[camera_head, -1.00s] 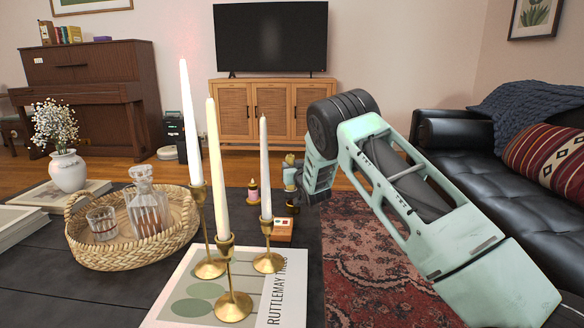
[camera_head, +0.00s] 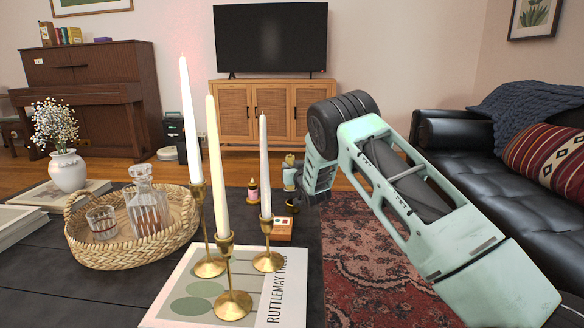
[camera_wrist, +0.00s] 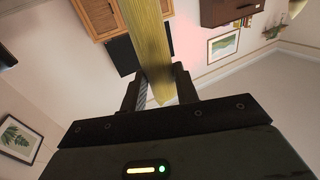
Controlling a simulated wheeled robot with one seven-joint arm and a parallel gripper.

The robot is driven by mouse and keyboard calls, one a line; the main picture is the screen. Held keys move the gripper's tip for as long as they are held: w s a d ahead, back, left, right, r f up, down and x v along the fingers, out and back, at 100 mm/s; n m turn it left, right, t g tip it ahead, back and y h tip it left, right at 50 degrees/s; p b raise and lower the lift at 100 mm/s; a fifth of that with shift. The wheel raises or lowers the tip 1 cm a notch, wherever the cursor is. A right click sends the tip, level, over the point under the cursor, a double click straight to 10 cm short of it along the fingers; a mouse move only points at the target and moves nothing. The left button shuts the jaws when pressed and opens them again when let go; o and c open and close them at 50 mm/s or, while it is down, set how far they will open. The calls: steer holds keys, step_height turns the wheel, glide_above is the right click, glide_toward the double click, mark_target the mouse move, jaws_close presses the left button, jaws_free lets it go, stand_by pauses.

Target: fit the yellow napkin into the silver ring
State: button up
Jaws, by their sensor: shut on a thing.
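The yellow napkin (camera_wrist: 150,40) is a long, narrow yellow shape in the wrist view. It runs from the top edge down between the two fingers of my gripper (camera_wrist: 158,88), which is shut on it. In the head view my gripper (camera_head: 291,178) is over the far right part of the dark table, behind the candles. A small olive-yellow patch shows there, partly hidden by my gripper. I cannot make out the silver ring in either view.
Three candles in brass holders (camera_head: 233,305) stand on a book (camera_head: 180,300) in front of my gripper. A small box (camera_head: 281,229) and a pink jar (camera_head: 253,192) are close by. A wicker tray (camera_head: 120,255) with glassware is left. A black sofa (camera_head: 480,190) stands right.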

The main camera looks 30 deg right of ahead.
steer(key=shift+s+a+f+b, duration=0.15)
steer(key=shift+f+b, duration=0.5)
steer(key=shift+f, duration=1.1)
steer(key=shift+r, duration=0.15)
steer(key=shift+d+r+g+p, duration=0.25)
steer(key=shift+r+g+p, duration=0.15)
steer(key=shift+r+p, duration=0.5)
steer(key=shift+f, duration=0.1)
steer(key=shift+a+r+t+p, duration=0.1)
steer(key=shift+r+t+p, duration=0.3)
steer(key=shift+r, duration=1.1)
steer(key=shift+f, duration=0.1)
steer(key=shift+f+b, duration=0.8)
steer(key=shift+f, duration=0.3)
steer(key=shift+f, duration=0.3)
